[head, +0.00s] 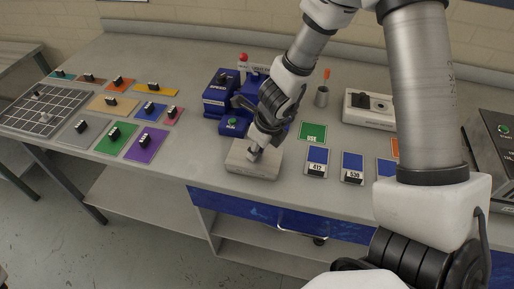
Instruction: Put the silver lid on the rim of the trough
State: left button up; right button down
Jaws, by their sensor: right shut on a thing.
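A pale grey, flat rectangular piece (239,161), which appears to be the silver lid, lies level near the front edge of the bench. My right gripper (254,156) points down at its top middle and is shut on it, seemingly by a small handle that the fingers mostly hide. I cannot make out a separate trough or its rim; whether one is under the piece cannot be told. My left gripper is not in view.
Blue machine blocks (219,94) stand just behind the gripper. A green card (313,132) and several blue-and-white cards (316,160) lie to the right. Knobbed colored plates (147,145) and a gridded board (45,105) fill the left.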

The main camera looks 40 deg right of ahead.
jog(key=shift+w+a, duration=0.1)
jog(key=c, duration=0.9)
grip_release()
jog(key=shift+r, duration=0.8)
jog(key=v, duration=0.6)
jog(key=shift+s, duration=0.25)
